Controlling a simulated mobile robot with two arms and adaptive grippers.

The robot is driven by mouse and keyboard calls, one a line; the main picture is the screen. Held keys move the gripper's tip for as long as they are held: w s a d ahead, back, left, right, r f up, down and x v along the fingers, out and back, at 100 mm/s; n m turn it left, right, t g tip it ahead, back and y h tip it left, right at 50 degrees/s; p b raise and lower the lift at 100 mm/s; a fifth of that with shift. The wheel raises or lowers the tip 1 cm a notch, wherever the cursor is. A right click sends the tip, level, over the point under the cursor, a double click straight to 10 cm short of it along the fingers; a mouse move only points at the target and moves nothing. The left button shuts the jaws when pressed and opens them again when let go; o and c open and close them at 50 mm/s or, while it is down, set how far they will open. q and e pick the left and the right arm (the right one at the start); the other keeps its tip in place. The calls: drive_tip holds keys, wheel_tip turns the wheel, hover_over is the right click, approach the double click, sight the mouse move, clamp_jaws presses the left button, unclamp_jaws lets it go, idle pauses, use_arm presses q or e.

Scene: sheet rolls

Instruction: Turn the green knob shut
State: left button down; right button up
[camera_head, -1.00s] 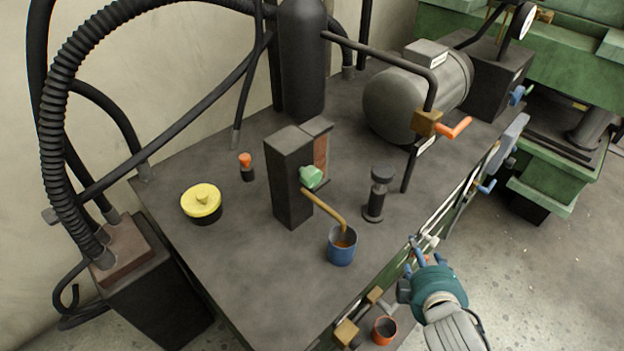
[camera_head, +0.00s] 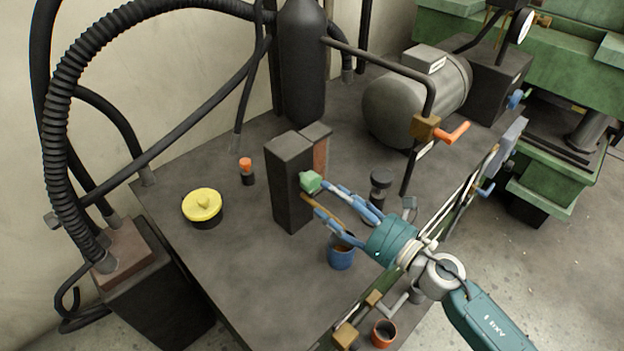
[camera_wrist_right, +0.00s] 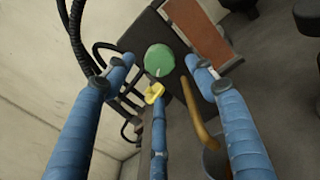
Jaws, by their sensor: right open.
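The green knob (camera_head: 311,183) sits on the side of an upright dark block (camera_head: 289,190) on the table. It also shows in the right wrist view (camera_wrist_right: 159,60) as a round green face with a small pale mark. My right gripper (camera_head: 315,199) is open, with its blue fingers pointing at the knob. In the right wrist view its fingertips (camera_wrist_right: 160,72) stand to either side of the knob and do not visibly touch it. A brass spout (camera_head: 325,205) comes out below the knob, partly hidden by a finger. My left gripper is not in view.
A blue cup (camera_head: 341,254) stands under the spout, close to my right gripper. A small dark post (camera_head: 380,185) stands just behind the gripper. A yellow-lidded pot (camera_head: 202,206) and an orange-capped bottle (camera_head: 246,170) stand at left. The table (camera_head: 240,280) is bare at front left.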

sight(315, 186)
drive_tip(key=p+x, duration=0.1)
drive_tip(key=x, duration=0.6)
drive_tip(key=shift+w+a, duration=0.1)
drive_tip(key=shift+f, duration=0.1)
drive_tip(key=c, duration=1.2)
